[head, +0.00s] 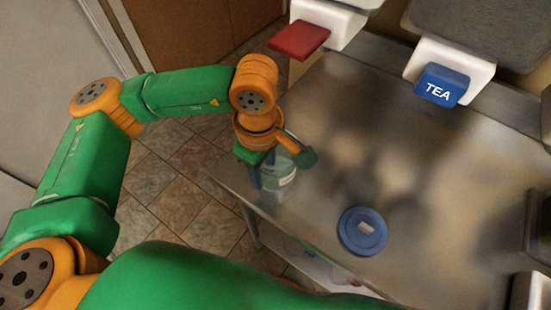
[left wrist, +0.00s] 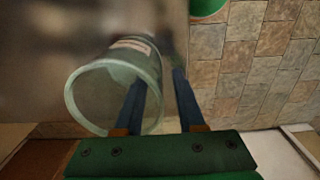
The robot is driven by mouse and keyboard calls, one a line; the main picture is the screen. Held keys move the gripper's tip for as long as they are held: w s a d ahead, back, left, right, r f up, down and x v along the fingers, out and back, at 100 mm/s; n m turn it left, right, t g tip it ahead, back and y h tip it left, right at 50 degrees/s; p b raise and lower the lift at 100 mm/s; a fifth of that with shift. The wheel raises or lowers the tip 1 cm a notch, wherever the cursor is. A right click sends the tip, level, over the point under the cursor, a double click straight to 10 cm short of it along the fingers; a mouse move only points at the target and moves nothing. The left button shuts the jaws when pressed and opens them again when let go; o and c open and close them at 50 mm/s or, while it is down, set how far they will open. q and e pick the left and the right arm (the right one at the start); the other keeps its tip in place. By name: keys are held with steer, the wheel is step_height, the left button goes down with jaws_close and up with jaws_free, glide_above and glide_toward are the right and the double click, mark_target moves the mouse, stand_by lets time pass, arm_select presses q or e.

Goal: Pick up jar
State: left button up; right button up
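The clear glass jar (head: 279,176) with a pale label is by the left edge of the metal counter, partly hidden by my left gripper. Its open mouth shows in the left wrist view (left wrist: 88,95). My left gripper (left wrist: 160,80) is at the jar with its two dark fingers apart. One finger overlaps the jar's mouth and the other is outside its right side. The jar's right wall shows between them, and I see no clear grip. In the head view the left gripper (head: 271,168) points down at the jar. My right gripper is not in view.
A blue round lid (head: 362,231) lies on the metal counter (head: 330,120). Dispensers with a red lever (head: 299,40) and a blue TEA lever (head: 441,85) stand at the back. Tiled floor (head: 185,185) lies left of the counter. The counter's middle is clear.

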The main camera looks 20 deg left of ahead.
arm_select(q)
jaws_close()
stand_by(1.4)
